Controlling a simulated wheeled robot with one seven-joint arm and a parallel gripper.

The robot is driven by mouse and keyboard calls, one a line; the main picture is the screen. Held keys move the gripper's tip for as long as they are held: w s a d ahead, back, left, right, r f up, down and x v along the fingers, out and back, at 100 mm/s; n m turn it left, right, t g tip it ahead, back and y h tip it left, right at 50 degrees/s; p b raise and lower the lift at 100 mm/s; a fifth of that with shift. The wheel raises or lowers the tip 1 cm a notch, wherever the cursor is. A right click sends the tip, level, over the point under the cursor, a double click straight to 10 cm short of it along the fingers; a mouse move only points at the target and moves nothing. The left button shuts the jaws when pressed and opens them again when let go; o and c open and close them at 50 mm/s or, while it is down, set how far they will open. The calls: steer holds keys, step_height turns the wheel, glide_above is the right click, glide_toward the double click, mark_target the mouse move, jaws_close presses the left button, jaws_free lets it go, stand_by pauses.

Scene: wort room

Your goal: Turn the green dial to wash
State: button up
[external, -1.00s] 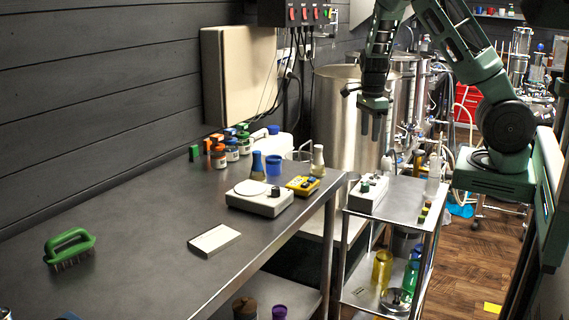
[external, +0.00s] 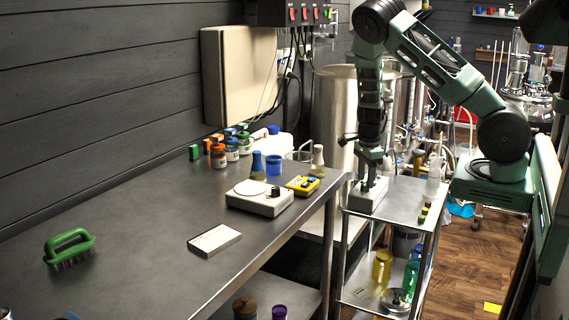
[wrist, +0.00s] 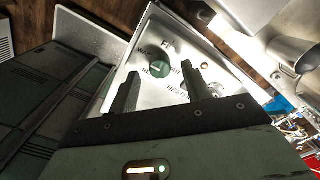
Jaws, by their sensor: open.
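The green dial (wrist: 157,66) is on the top of a pale control box (wrist: 112,88), with printed words around it that are only partly readable. A pale mark shows on the dial, but I cannot tell which word it points to. In the external view the box (external: 367,199) stands on the metal cart. My gripper (wrist: 160,73) is open, pointing down over the box, one finger on each side of the dial in the wrist view. In the external view my gripper (external: 371,177) is right above the box and hides the dial. I cannot tell whether the fingers touch it.
The cart's shelf (external: 405,204) has small coloured blocks and a clear bottle (external: 433,176) to the right. A steel tank (external: 335,120) stands behind. The workbench (external: 130,225) on the left has a white scale-like device (external: 258,203) and a yellow box (external: 302,187).

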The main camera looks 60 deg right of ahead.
mark_target(365, 184)
steer(key=shift+f, duration=1.05)
steer(key=c, duration=1)
steer(key=shift+n+b, duration=0.35)
steer(key=shift+n, duration=0.15)
steer(key=o, duration=1)
step_height(365, 184, up, 18)
steer(key=p, duration=0.2)
steer(key=shift+f, duration=0.25)
